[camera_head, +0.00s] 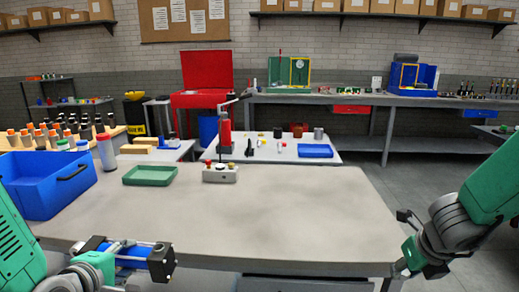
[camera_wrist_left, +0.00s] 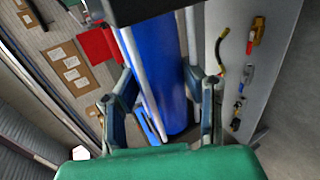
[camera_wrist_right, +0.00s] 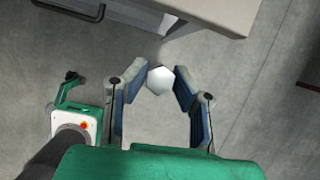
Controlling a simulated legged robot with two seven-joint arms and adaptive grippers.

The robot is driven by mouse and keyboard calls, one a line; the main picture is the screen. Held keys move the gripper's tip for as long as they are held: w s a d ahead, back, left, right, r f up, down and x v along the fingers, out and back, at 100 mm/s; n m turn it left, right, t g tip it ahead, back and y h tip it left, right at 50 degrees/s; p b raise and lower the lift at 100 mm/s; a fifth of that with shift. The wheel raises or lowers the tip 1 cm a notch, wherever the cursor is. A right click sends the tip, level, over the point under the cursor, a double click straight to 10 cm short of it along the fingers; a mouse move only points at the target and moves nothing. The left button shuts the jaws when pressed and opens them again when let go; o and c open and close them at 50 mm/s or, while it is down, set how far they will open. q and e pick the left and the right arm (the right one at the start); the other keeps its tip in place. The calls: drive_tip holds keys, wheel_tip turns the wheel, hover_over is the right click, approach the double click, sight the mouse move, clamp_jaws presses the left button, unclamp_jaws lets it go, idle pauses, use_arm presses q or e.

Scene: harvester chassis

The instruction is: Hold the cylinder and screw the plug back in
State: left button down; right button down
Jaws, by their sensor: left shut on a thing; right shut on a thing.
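The blue cylinder (camera_head: 132,257) lies roughly level at the lower left of the head view, with metal rods along it and a black end block (camera_head: 162,262). My left gripper (camera_head: 103,259) is shut around it. In the left wrist view the cylinder (camera_wrist_left: 167,75) runs between the fingers of my left gripper (camera_wrist_left: 165,95). My right gripper (camera_wrist_right: 160,76) is shut on a pale hexagonal plug (camera_wrist_right: 159,80) at its fingertips. In the head view my right gripper (camera_head: 402,242) is at the right edge of the table, far from the cylinder; the plug cannot be made out there.
The grey table (camera_head: 270,225) between the grippers is mostly clear. Another table (camera_head: 265,150) with small parts stands beyond.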

drive_tip(key=shift+w+a, duration=0.1)
drive_tip(key=shift+a, duration=0.35)
drive_tip(key=shift+a+r+n, duration=0.1)
drive_tip(key=shift+r+n, duration=0.05)
drive_tip(key=shift+n, duration=0.35)
drive_tip(key=shift+s+n+y, duration=0.35)
drive_tip(key=shift+n+y, duration=0.15)
drive_tip(key=shift+n, duration=0.5)
use_arm(q)
drive_tip(key=s+d+f+y, duration=0.1)
drive_tip(key=s+d+f, duration=0.1)
drive_tip(key=f, duration=0.3)
drive_tip(key=shift+s+d+n, duration=0.3)
drive_tip(key=shift+d+n, duration=0.1)
drive_tip(key=shift+d, duration=0.5)
use_arm(e)
drive_tip(key=s+a+r+n+g, duration=0.1)
drive_tip(key=s+a+n+g, duration=0.2)
drive_tip(key=n, duration=1.3)
drive_tip(key=s+a+n+g+h, duration=0.1)
drive_tip(key=s+a+n+g, duration=0.3)
drive_tip(key=n, duration=1.2)
drive_tip(key=shift+a+r+n+g, duration=0.35)
drive_tip(key=shift+a+g, duration=0.25)
drive_tip(key=shift+g, duration=0.4)
use_arm(q)
drive_tip(key=shift+d, duration=0.15)
use_arm(e)
drive_tip(key=shift+s+d, duration=0.1)
drive_tip(key=shift+d, duration=0.05)
